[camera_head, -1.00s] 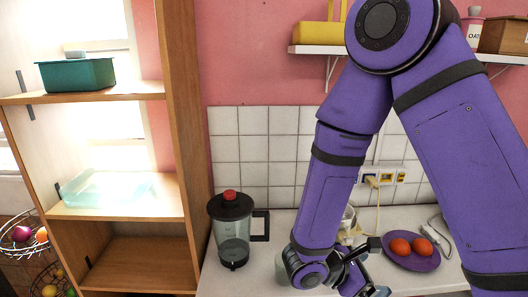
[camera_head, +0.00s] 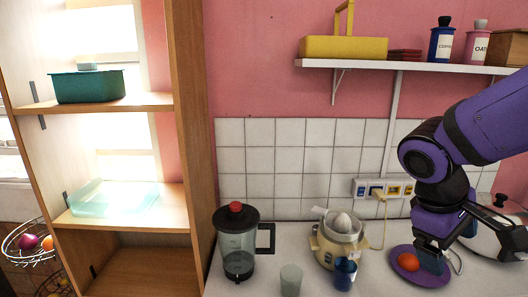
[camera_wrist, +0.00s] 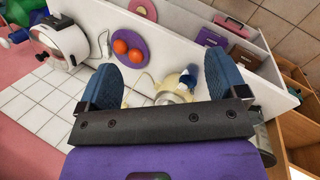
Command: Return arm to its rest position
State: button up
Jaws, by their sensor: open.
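My purple arm reaches in from the right in the head view, bent, with my gripper (camera_head: 432,264) pointing down at the counter's right side. In that view it overlaps the purple plate (camera_head: 407,279) and hides part of it; I cannot tell the gap between them. In the wrist view my gripper (camera_wrist: 163,62) has its two blue fingers spread wide, with nothing held between them.
An orange-red fruit (camera_head: 408,262) shows on the plate; two show in the wrist view. A juicer (camera_head: 338,238), blue cup (camera_head: 345,274), pale cup (camera_head: 291,280) and blender (camera_head: 238,245) stand on the counter. An open wooden shelf (camera_head: 190,150) is left; a wall shelf (camera_head: 400,66) is above.

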jog(key=s+r+m+t+y, duration=0.4)
jog(key=s+r+m+t, duration=0.1)
jog(key=r, duration=0.4)
jog(key=shift+s+r+t+y, duration=0.3)
jog(key=shift+r, duration=0.1)
dwell(0.5)
